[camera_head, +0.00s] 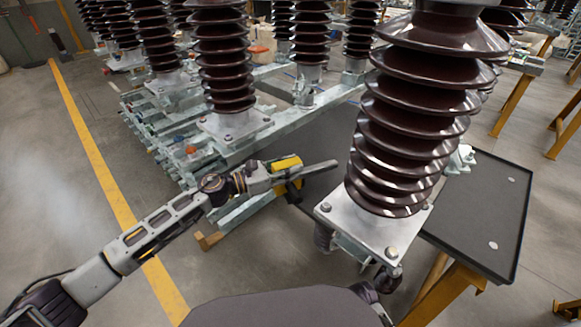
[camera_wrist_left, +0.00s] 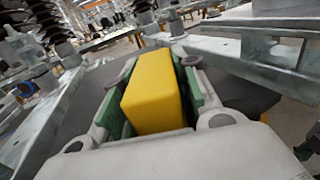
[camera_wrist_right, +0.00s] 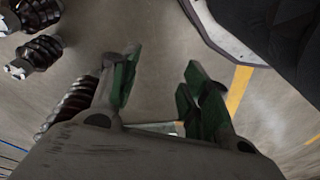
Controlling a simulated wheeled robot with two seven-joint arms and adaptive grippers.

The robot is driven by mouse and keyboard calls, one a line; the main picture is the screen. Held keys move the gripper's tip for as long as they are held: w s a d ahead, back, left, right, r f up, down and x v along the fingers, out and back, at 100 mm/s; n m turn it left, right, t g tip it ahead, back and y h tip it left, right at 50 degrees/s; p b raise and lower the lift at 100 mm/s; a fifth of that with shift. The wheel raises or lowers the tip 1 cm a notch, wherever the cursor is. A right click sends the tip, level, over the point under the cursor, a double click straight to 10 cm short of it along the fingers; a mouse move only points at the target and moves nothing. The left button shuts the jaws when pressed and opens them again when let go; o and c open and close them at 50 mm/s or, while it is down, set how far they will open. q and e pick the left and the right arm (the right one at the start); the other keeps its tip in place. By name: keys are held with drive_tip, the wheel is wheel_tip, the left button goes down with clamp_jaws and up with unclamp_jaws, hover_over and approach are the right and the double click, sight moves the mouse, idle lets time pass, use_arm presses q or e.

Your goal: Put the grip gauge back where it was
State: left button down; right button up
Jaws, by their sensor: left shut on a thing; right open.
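A yellow block-shaped thing, which I take to be the grip gauge (camera_head: 287,163), is held in my left gripper (camera_head: 290,178) near the middle of the head view. In the left wrist view the yellow body (camera_wrist_left: 152,97) sits between the two green-padded fingers, which touch its sides. A grey bar sticks out to the right beyond it in the head view; I cannot tell whose part it is. My right gripper (camera_wrist_right: 155,95) is open and empty in the right wrist view, with floor beyond its fingers. I cannot make it out clearly in the head view.
A large brown ribbed insulator (camera_head: 415,110) on a metal base plate stands close, right of the held gauge. A dark tray-like tabletop (camera_head: 475,205) with a raised rim lies behind it at right. More insulators stand on a galvanised frame (camera_head: 175,150) at left. Floor at left is clear.

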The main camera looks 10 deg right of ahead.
use_arm(q)
drive_tip(key=shift+f, duration=0.2)
drive_tip(key=shift+f+b, duration=0.65)
drive_tip(key=shift+b, duration=0.05)
idle(0.8)
drive_tip(key=c, duration=1.1)
unclamp_jaws()
drive_tip(key=shift+o, duration=0.5)
drive_tip(key=shift+a, duration=0.15)
drive_tip(key=v, duration=1.1)
drive_tip(key=shift+s+a, duration=0.2)
drive_tip(key=shift+a, duration=0.15)
